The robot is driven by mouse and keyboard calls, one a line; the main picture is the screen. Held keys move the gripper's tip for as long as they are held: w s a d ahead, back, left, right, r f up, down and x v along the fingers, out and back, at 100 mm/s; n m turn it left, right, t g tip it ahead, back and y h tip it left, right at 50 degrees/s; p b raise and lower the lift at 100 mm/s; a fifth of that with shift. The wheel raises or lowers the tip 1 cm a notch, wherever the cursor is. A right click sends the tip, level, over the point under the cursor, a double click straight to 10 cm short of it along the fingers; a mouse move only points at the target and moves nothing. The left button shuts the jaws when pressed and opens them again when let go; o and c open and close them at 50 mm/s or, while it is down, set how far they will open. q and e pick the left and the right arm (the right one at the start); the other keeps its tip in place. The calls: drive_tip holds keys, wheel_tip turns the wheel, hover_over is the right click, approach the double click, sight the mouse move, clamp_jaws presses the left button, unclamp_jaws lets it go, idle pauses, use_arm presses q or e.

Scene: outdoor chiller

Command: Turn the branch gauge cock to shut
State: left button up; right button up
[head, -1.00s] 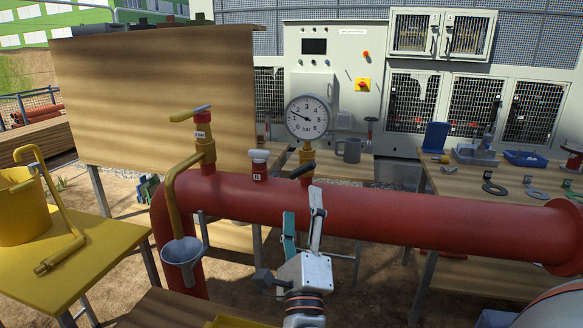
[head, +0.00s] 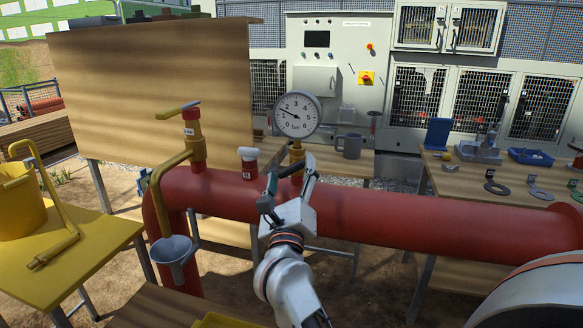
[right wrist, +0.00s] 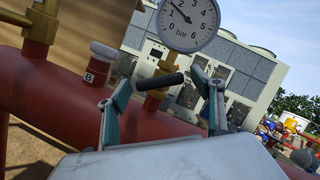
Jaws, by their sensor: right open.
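The gauge cock is a brass fitting (head: 297,154) between the red pipe (head: 420,218) and the round gauge (head: 297,115). Its black lever (right wrist: 158,83) shows in the right wrist view, slanting up to the right across the brass body (right wrist: 168,66). My right gripper (head: 290,178) is open at the front of the cock. In the right wrist view the lever lies between its two spread fingers; I cannot tell whether either touches it. In the head view the gripper partly hides the lever. The gauge needle points near 2. My left gripper is out of view.
A capped red stub (head: 248,163) stands on the pipe just left of the cock. Farther left is a yellow-handled valve (head: 192,130) with a bent brass pipe above a grey funnel (head: 174,250).

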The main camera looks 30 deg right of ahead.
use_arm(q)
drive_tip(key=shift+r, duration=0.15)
use_arm(e)
drive_tip(key=shift+x, duration=0.75)
